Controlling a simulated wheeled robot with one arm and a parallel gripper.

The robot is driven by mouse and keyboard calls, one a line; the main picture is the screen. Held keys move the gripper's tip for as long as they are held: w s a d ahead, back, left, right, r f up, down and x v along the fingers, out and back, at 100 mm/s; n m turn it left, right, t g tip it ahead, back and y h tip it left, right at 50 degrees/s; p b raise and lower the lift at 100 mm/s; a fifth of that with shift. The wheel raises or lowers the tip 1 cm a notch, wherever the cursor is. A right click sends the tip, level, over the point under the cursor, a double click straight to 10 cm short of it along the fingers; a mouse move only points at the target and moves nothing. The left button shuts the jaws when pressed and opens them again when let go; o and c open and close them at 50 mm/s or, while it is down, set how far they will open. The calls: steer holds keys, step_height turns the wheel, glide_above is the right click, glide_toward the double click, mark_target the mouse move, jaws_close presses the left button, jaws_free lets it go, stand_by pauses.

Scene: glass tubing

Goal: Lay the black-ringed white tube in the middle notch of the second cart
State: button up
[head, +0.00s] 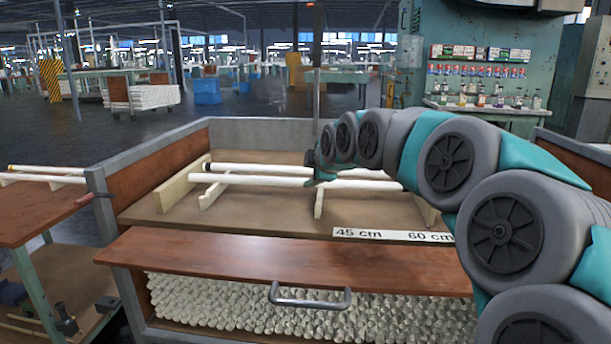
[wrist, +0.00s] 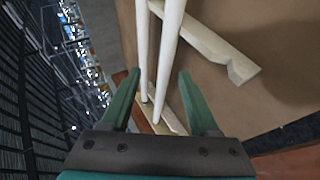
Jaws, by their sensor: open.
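Two white tubes lie across notched wooden rails on the big cart (head: 250,218): a rear tube (head: 250,169) and a front tube (head: 250,180). The rear tube seems to have a dark mark at its left end, too small to be sure it is the black ring. My gripper (head: 318,179) is at the tubes, partly hidden by my arm. In the wrist view my gripper (wrist: 159,76) is open, with the thinner-looking tube (wrist: 143,45) and the thicker-looking tube (wrist: 167,48) running between its fingers. A notched rail (wrist: 218,48) shows at right with a free notch.
A second, lower cart (head: 35,228) stands at the left with white tubes (head: 45,170) on top, one with a dark and orange end. The big cart has raised side walls, a label strip (head: 390,235) and a handle (head: 310,298). Many tubes fill its lower shelf.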

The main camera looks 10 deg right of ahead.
steer(key=v, duration=0.6)
stand_by(0.6)
